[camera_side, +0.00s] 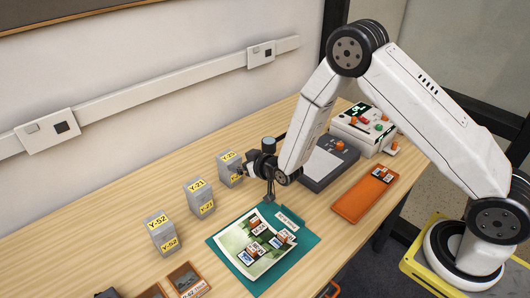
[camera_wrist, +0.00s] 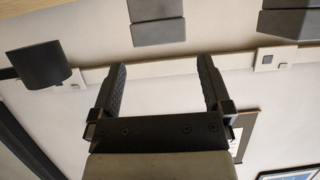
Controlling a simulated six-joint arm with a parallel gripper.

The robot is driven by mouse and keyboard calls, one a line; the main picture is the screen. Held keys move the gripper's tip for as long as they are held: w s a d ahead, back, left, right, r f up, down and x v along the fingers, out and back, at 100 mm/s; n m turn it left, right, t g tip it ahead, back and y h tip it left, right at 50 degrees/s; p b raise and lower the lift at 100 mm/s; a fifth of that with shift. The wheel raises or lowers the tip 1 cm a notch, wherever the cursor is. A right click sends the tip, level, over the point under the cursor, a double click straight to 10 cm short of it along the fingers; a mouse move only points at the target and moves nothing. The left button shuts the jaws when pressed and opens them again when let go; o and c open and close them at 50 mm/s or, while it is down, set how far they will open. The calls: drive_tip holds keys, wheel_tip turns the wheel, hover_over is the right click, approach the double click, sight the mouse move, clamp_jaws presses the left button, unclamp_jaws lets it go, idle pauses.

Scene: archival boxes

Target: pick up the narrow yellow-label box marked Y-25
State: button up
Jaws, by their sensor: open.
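The box marked Y-25 (camera_side: 227,168) is a narrow grey block with yellow labels, upright on the wooden table near the wall. Its lower label is partly covered by my gripper. Box Y-21 (camera_side: 199,198) and box Y-52 (camera_side: 162,237) stand in a line to its lower left. My gripper (camera_side: 241,171) is open and empty, close to the right side of Y-25. In the wrist view my gripper (camera_wrist: 162,72) has its fingers apart with only wall between them. Two grey blocks show at the top edge, one roughly in line with the gap; their labels do not show.
A teal mat (camera_side: 217,244) with a photo and small tags lies below my gripper. An orange tray (camera_side: 350,211), a grey device (camera_side: 316,182) and a white box (camera_side: 366,141) with buttons are to the right. Brown trays (camera_side: 187,281) sit at the front. The wall is behind the boxes.

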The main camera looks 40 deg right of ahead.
sight(234, 160)
drive_tip(key=shift+w, duration=0.15)
drive_tip(key=shift+x, duration=1.3)
drive_tip(key=shift+f, duration=0.1)
drive_tip(key=shift+x, duration=2.5)
drive_tip(key=c, duration=1.3)
